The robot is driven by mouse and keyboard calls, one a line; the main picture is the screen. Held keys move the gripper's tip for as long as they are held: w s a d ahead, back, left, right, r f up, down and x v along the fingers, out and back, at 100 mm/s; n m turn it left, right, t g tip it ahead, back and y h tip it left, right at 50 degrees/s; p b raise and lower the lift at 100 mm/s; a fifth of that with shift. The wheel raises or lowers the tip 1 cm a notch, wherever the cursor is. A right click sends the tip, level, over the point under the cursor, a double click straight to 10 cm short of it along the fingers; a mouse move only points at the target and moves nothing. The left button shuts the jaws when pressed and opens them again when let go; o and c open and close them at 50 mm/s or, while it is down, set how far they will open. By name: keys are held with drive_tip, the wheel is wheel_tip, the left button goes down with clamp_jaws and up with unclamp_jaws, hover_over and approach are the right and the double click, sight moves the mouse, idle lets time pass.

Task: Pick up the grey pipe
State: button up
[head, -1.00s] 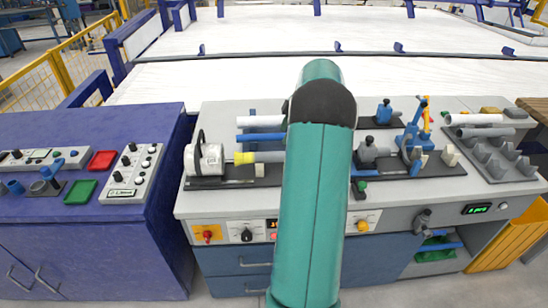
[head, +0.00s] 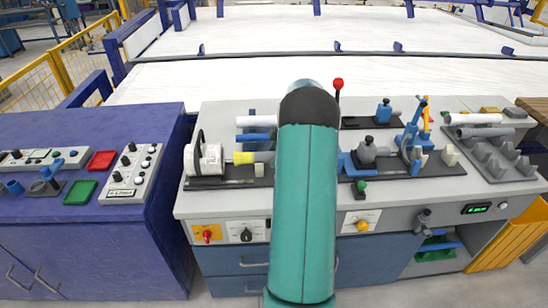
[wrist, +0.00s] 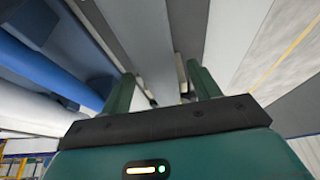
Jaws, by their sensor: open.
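A grey pipe (head: 485,131) lies on the grey rack (head: 522,176) at the right end of the bench, just in front of a white pipe (head: 474,118). Another short grey cylinder (head: 264,157) with a yellow end sits in the machine at the left of the bench, partly hidden by my arm. In the head view my gripper is hidden behind my green arm.
The left machine (head: 205,160) stands close beside my arm. A lever with a red knob (head: 338,84), a blue clamp tool (head: 413,135) and a vise (head: 372,153) stand right of it. A purple table (head: 60,220) with control boxes is at the left.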

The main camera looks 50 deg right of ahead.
drive_tip(key=c, duration=1.2)
drive_tip(key=shift+r, duration=0.1)
